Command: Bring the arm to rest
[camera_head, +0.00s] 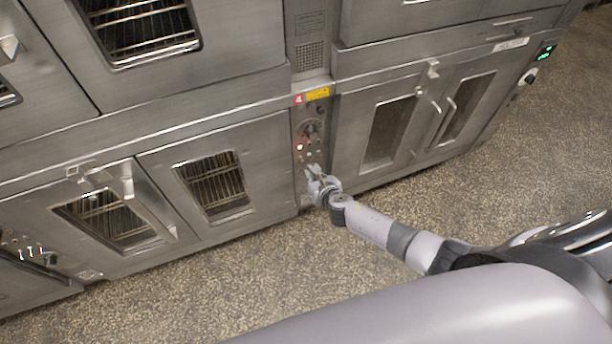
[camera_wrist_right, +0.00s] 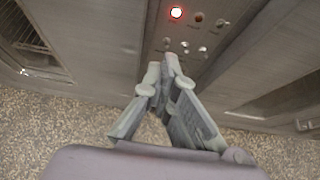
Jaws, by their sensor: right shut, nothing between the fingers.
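My right arm (camera_head: 375,228) reaches from the lower right toward the control strip between two steel ovens. My right gripper (camera_head: 311,170) is at the lower part of that strip, close in front of it. In the right wrist view the gripper (camera_wrist_right: 168,58) is shut, its fingertips together with nothing between them. Its tips are just below the small knobs; I cannot tell whether they touch the panel. My left gripper is not in view.
The control panel (camera_head: 308,128) has a dial, a lit red lamp (camera_wrist_right: 176,12) and small switches. Ovens with windowed doors (camera_head: 213,185) stand left and right (camera_head: 388,130) of it. The speckled floor (camera_head: 230,290) in front is clear.

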